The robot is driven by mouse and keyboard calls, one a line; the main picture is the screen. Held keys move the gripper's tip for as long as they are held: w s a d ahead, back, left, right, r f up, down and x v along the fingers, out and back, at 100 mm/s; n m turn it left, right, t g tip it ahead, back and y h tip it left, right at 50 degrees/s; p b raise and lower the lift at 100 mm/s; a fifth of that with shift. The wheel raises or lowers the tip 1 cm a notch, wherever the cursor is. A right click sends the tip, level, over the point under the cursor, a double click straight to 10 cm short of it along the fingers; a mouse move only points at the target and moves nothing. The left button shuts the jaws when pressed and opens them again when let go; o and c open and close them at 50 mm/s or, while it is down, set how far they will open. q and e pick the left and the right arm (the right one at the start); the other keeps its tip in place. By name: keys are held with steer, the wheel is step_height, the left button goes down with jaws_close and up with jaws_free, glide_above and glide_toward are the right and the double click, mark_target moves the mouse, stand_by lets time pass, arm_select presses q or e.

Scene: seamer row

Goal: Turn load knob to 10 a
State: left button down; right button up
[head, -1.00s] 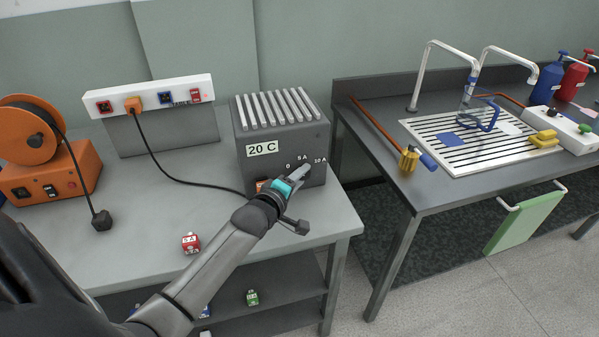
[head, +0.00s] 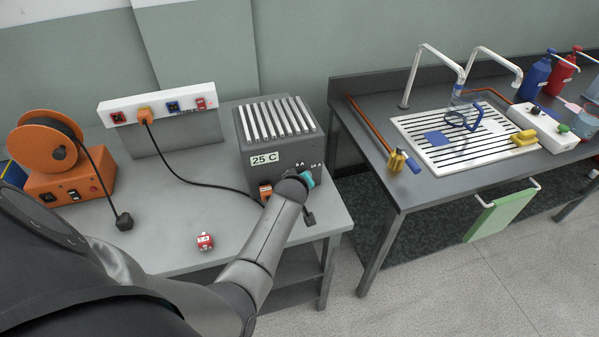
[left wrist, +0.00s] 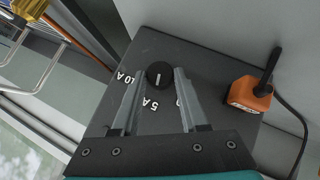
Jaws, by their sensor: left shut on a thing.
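The load box (head: 262,140) is a dark grey case with a ribbed top, and its label reads 25 C. The load knob (left wrist: 160,75) is round and black with a white pointer line, seen in the left wrist view. The line points roughly towards the 5 A mark (left wrist: 150,103); the 10 A mark (left wrist: 124,77) is to its left. My left gripper (left wrist: 159,72) has one finger on each side of the knob and is shut on it. In the head view my left gripper (head: 308,178) covers the knob. My right gripper is not in view.
An orange plug (left wrist: 246,95) with a black cable sits in the box beside the knob. A white socket strip (head: 158,104), an orange cable reel (head: 45,155) and a red-and-white block (head: 205,242) are on the bench. A sink bench (head: 375,140) stands at right.

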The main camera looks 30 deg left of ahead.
arm_select(q)
steer(key=shift+w+d+m+g+y, duration=0.25)
steer(key=shift+m+g+y, duration=0.15)
steer(key=shift+g, duration=0.2)
steer(key=shift+w+d+m+g+y+b, duration=0.1)
steer(key=shift+m+g+y+b, duration=0.55)
steer(key=shift+g+b, duration=0.35)
steer(key=m+g+y+b, duration=0.1)
steer(key=b, duration=0.2)
steer(key=m+g+y+b, duration=0.1)
steer(key=g+y+b, duration=0.1)
steer(key=b, duration=0.2)
steer(key=w+m+g+y+b, duration=0.1)
steer(key=b, duration=0.3)
steer(key=shift+d+f+y, duration=0.25)
steer(key=shift+f+y, duration=0.05)
steer(key=shift+y, duration=0.05)
steer(key=shift+m+g+y+b, duration=0.4)
steer(key=shift+m+g+b, duration=0.1)
steer(key=shift+b, duration=0.55)
steer(key=shift+r, duration=0.1)
steer(key=shift+b, duration=0.3)
